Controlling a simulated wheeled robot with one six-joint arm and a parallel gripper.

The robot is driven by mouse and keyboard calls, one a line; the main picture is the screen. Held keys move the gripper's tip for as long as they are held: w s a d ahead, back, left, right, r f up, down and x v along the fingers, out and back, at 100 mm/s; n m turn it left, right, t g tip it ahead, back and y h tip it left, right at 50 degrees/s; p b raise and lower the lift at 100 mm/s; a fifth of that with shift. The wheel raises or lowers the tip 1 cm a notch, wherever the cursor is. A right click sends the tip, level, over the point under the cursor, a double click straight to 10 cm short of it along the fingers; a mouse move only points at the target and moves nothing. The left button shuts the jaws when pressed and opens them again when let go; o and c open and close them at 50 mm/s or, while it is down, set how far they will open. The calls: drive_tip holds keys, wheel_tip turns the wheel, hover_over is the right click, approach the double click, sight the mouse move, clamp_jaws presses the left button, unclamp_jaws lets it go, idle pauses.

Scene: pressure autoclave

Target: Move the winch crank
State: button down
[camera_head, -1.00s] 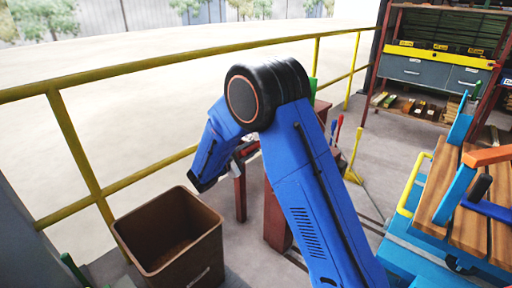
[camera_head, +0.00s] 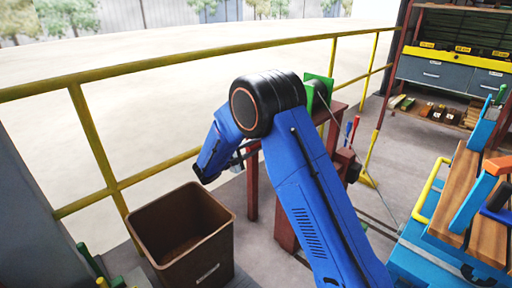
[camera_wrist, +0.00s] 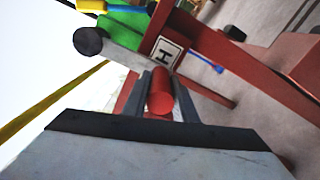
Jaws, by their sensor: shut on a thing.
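In the wrist view, my gripper (camera_wrist: 160,88) is shut on the red cylindrical grip (camera_wrist: 160,102) of the winch crank, one dark finger on each side. A grey bar (camera_wrist: 122,55) with a dark round end lies just beyond the grip and looks like the crank's arm. The green winch body (camera_wrist: 122,22) is behind it, with a white plate marked H (camera_wrist: 164,53) on a red post. In the head view, the green winch (camera_head: 318,90) shows partly behind my blue arm. The crank grip and my fingertips are mostly hidden there.
A brown open bin (camera_head: 182,238) stands on the floor below my arm. A yellow railing (camera_head: 92,137) runs along the left. A blue cart with wooden slats (camera_head: 456,195) stands at right, shelving (camera_head: 448,75) behind it. A thin cable runs across the floor between winch and cart.

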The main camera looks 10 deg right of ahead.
drive_tip(key=shift+a, duration=0.15)
drive_tip(key=c, duration=1.5)
unclamp_jaws()
drive_tip(key=shift+o, duration=0.2)
drive_tip(key=v, duration=1.7)
drive_tip(key=shift+s+a, duration=0.1)
drive_tip(key=shift+a, duration=0.05)
